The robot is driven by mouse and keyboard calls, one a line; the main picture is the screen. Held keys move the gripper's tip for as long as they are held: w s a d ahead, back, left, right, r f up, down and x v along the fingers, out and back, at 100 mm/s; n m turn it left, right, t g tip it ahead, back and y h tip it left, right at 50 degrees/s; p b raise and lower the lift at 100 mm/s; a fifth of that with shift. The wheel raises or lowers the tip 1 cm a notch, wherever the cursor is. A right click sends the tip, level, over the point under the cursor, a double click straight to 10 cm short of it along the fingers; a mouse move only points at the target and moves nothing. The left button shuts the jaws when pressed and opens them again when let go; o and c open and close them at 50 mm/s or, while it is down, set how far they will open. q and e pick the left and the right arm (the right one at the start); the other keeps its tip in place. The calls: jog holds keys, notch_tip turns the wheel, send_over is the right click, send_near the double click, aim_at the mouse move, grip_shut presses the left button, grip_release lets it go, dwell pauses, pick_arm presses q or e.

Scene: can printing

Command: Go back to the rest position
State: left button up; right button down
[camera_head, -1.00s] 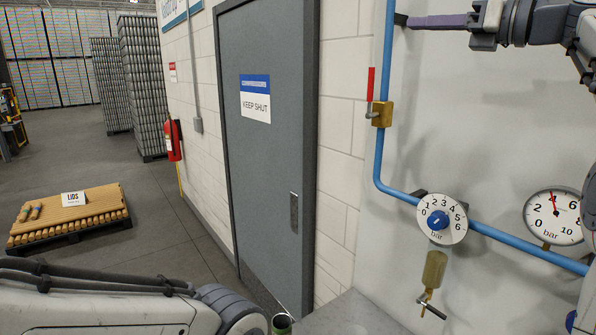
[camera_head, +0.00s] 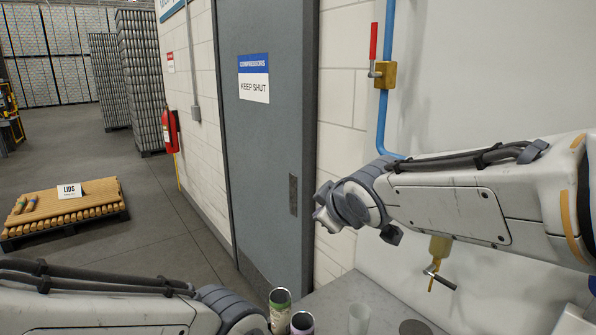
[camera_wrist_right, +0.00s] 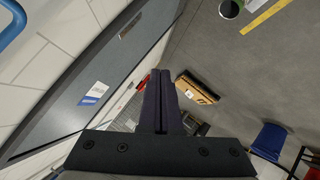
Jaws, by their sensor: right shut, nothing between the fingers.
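My right arm (camera_head: 460,205) reaches in from the right of the head view, bent toward the middle, in front of the wall and above the grey worktop. Its gripper fingers do not show clearly there. In the right wrist view my right gripper (camera_wrist_right: 163,75) has its two dark fingers pressed together with nothing between them. My left arm (camera_head: 110,310) lies along the bottom left of the head view; its gripper is out of frame.
The red-handled valve (camera_head: 384,74) on the blue pipe (camera_head: 389,125) is partly above my right arm. A brass drain valve (camera_head: 440,250) hangs below it. Cans (camera_head: 280,310) (camera_head: 302,322) and a clear cup (camera_head: 359,318) stand on the worktop (camera_head: 335,300). A grey door (camera_head: 270,140) is behind.

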jog(key=s+f+m+g+h+b, duration=0.1)
jog(key=s+f+g, duration=0.4)
jog(key=s+f, duration=0.6)
jog(key=s+f+m+g+b, duration=0.2)
jog(key=s+f+g, duration=0.3)
jog(key=s+f, duration=0.6)
jog(key=s+m, duration=0.1)
jog(key=s, duration=0.6)
jog(key=shift+g+h, duration=0.4)
jog(key=shift+d, duration=0.1)
